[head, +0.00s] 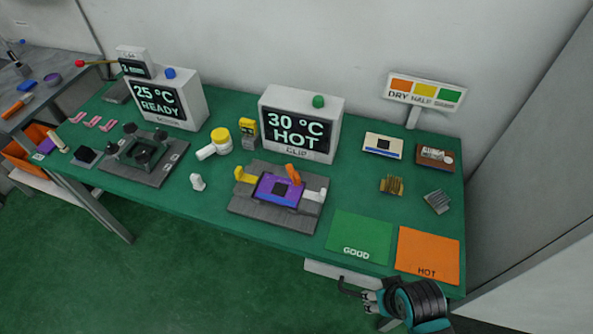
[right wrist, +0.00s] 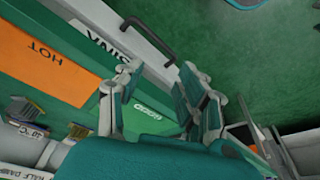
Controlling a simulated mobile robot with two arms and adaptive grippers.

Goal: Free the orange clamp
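The orange clamp (head: 294,174) stands tilted at the back right of a grey fixture plate (head: 258,213). The fixture holds a purple board with a dark square chip (head: 278,189), and the clamp seems to touch or overhang the board's back edge. A yellow piece (head: 244,175) and a white block (head: 313,195) flank the board. My right gripper (head: 370,297) is low in front of the table, below the green and orange mats and well away from the clamp. In the right wrist view its fingers (right wrist: 160,100) are apart with nothing between them. My left gripper is not seen.
Behind the fixture stands a display box (head: 300,122) reading "30 °C HOT CLIP". A green GOOD mat (head: 360,237) and an orange HOT mat (head: 428,255) lie to the right. A second, dark fixture (head: 145,155) stands left. A drawer handle (right wrist: 148,38) is near my right gripper.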

